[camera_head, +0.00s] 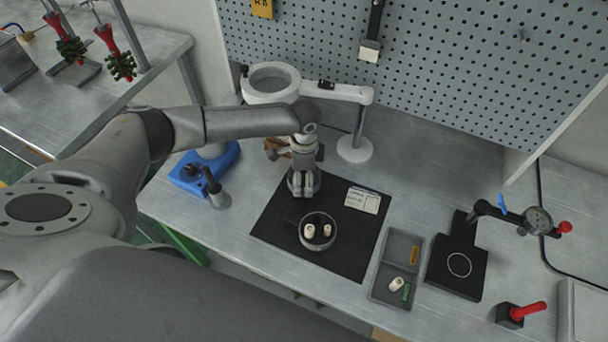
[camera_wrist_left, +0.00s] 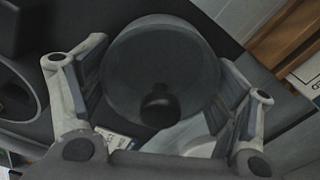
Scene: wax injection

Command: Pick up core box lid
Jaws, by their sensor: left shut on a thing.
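My left gripper (camera_head: 302,192) is above the far left part of the black mat (camera_head: 284,237). In the left wrist view its two fingers (camera_wrist_left: 165,85) are closed on opposite sides of the round core box lid (camera_wrist_left: 150,50), a see-through grey disc with a black knob. In the head view the gripper mostly hides the lid. The round core box (camera_head: 334,241) stands open on the mat, just nearer than the gripper, with two white pieces inside. Part of its rim shows at the left of the left wrist view (camera_wrist_left: 28,82). My right gripper is not in view.
A label card (camera_head: 362,200) lies on the mat. A grey divided tray (camera_head: 391,266) with small parts and a black gauge stand (camera_head: 455,268) are to the right. A magnifier lamp (camera_head: 271,80) stands behind; a blue-based tool (camera_head: 190,178) is at left.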

